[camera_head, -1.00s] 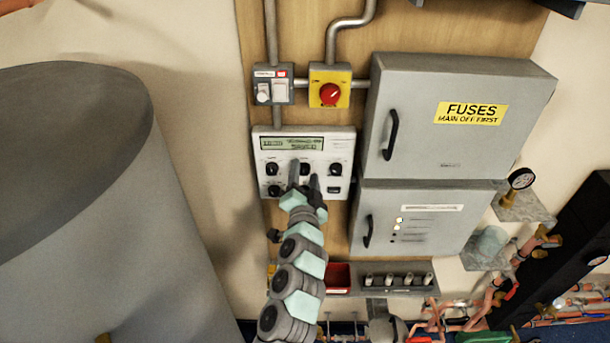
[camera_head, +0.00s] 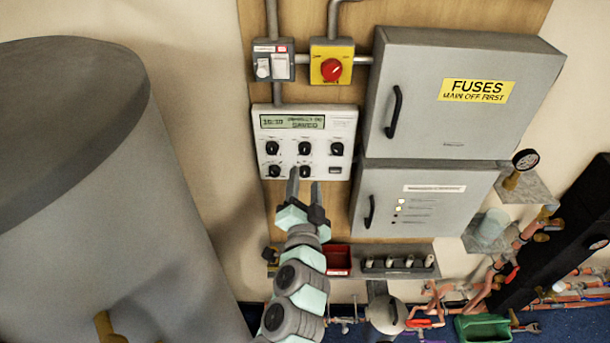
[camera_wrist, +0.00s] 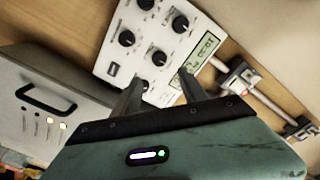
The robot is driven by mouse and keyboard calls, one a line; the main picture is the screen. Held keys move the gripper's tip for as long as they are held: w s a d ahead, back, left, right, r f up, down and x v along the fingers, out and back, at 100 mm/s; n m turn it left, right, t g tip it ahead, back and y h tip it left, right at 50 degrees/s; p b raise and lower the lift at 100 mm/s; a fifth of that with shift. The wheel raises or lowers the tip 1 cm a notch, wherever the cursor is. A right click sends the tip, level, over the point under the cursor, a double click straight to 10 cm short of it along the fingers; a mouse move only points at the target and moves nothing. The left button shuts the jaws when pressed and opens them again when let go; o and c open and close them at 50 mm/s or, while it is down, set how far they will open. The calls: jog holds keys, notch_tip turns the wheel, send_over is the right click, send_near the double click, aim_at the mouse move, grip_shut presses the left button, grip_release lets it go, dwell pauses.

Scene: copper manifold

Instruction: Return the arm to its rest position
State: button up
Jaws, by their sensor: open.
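My gripper (camera_head: 304,188) is in front of the lower edge of the white control panel (camera_head: 285,139) on the wooden backboard. Its two fingers are apart with nothing between them. The panel has several black knobs and a display (camera_head: 292,122) that reads "SAVED". In the wrist view my gripper (camera_wrist: 160,92) points toward the panel (camera_wrist: 108,62). A finger covers part of the lower knobs in the head view, and I cannot tell whether the fingertips touch the panel.
Grey fuse cabinet (camera_head: 455,100) and a lower grey box (camera_head: 425,215) stand right of the panel. A red switch (camera_head: 331,70) sits above. A shelf (camera_head: 395,272) with a red bin (camera_head: 337,259) lies below. A large grey tank (camera_head: 100,200) fills the left.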

jog(key=shift+s, duration=0.35)
dwell(0.3)
